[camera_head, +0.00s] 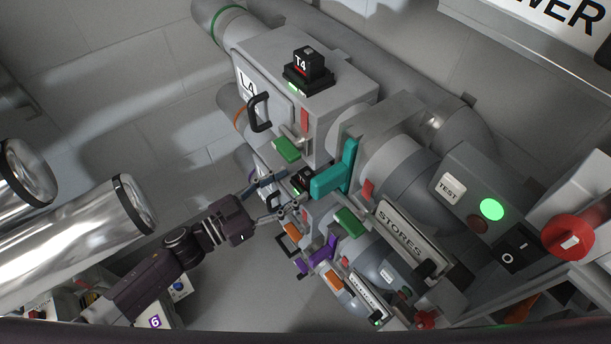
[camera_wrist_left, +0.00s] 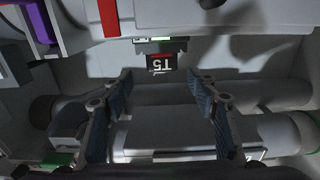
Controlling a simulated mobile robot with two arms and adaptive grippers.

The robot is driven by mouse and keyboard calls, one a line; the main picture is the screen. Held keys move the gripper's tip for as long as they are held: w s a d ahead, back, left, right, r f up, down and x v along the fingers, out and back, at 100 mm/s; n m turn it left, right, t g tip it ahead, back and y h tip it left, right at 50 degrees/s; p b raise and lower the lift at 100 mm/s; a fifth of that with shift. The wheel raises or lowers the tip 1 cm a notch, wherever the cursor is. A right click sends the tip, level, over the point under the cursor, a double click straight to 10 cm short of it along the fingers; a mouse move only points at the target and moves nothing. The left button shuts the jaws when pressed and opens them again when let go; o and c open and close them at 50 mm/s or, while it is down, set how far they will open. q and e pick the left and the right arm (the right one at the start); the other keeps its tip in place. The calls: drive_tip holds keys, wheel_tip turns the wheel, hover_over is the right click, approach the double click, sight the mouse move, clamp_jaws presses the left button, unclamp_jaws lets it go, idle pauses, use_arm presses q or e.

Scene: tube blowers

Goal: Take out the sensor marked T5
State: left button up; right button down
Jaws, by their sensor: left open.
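The sensor marked T5 (camera_wrist_left: 160,63) is a small black block with white lettering and a red line, upside down in the left wrist view. It sits at a socket with a lit green strip (camera_wrist_left: 160,39). In the head view a dark block (camera_head: 303,179), apparently this sensor, shows beside the teal lever, its marking unreadable. My left gripper (camera_head: 287,193) is open in front of it. In the left wrist view my left gripper's fingers (camera_wrist_left: 161,80) spread to either side of T5, with nothing between them. My right gripper is not in view.
A similar sensor marked T4 (camera_head: 308,61) stands on the upper grey housing. A teal lever (camera_head: 334,176) is close to the left gripper. A black handle (camera_head: 260,112), a purple lever (camera_head: 320,254) and a STORES sign (camera_head: 402,228) are around it. Shiny metal tubes (camera_head: 80,235) lie at left.

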sight(302, 178)
use_arm(q)
drive_tip(key=x, duration=0.4)
drive_tip(key=shift+w, duration=0.15)
drive_tip(key=shift+w+d+f, duration=0.1)
drive_tip(key=shift+w+d, duration=0.05)
drive_tip(key=shift+d, duration=0.05)
drive_tip(key=c, duration=1.1)
drive_tip(key=shift+c, duration=0.9)
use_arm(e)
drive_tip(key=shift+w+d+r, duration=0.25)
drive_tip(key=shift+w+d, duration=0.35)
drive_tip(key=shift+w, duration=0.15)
